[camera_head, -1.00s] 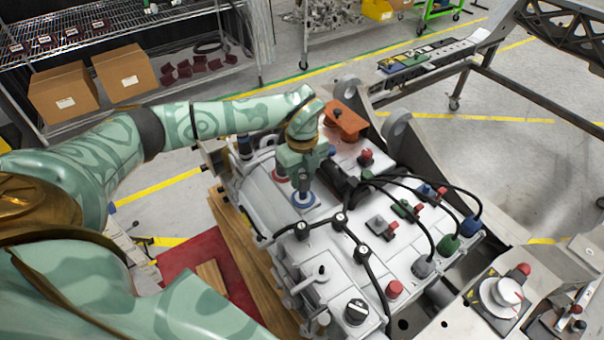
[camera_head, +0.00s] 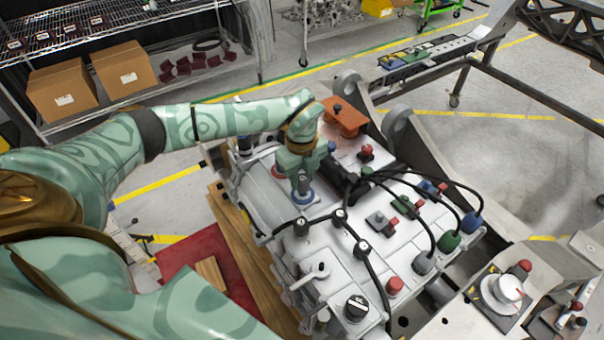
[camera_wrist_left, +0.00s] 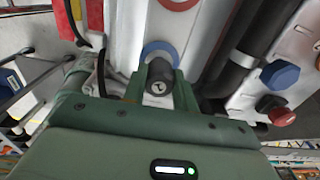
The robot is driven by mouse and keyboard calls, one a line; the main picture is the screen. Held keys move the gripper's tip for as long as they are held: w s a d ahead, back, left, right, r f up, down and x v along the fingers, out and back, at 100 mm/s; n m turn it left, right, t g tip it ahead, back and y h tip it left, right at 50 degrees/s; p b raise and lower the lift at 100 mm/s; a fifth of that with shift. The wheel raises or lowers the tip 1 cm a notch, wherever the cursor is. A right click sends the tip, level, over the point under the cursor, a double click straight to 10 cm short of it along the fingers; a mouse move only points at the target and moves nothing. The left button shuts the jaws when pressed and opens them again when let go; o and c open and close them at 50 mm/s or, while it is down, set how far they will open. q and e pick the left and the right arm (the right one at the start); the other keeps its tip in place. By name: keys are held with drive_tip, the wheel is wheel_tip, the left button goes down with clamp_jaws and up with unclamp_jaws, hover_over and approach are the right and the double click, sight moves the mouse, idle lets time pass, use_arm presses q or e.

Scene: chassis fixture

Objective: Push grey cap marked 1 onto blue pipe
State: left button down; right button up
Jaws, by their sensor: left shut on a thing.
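My left gripper (camera_head: 304,184) is shut on a dark grey cap with a white mark on its end face. The cap (camera_wrist_left: 159,79) sits between the fingers in the left wrist view; the mark looks like a 1. The blue pipe shows as a blue ring (camera_head: 304,197) on the white chassis block, right below the fingertips. In the left wrist view the blue ring (camera_wrist_left: 152,49) lies just behind the cap. I cannot tell whether the cap touches the pipe, as the gripper hides the contact. My right gripper is not in view.
A red ring (camera_wrist_left: 179,4) lies beside the blue one. Black hoses (camera_head: 405,187) and dark caps (camera_head: 340,216) crowd the block to the right and front. An orange bracket (camera_head: 344,117) stands behind the gripper. A blue knob (camera_wrist_left: 280,74) and a red knob (camera_wrist_left: 276,110) are nearby.

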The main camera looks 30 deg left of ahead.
use_arm(q)
drive_tip(key=shift+f, duration=0.4)
drive_tip(key=shift+f+b, duration=0.35)
drive_tip(key=shift+f, duration=0.15)
drive_tip(key=c, duration=1)
unclamp_jaws()
drive_tip(key=shift+c, duration=0.2)
wheel_tip(320, 180, up, 6)
drive_tip(key=p, duration=0.5)
drive_tip(key=shift+r, duration=0.15)
drive_tip(key=shift+d+f, duration=0.1)
drive_tip(key=shift+f, duration=0.1)
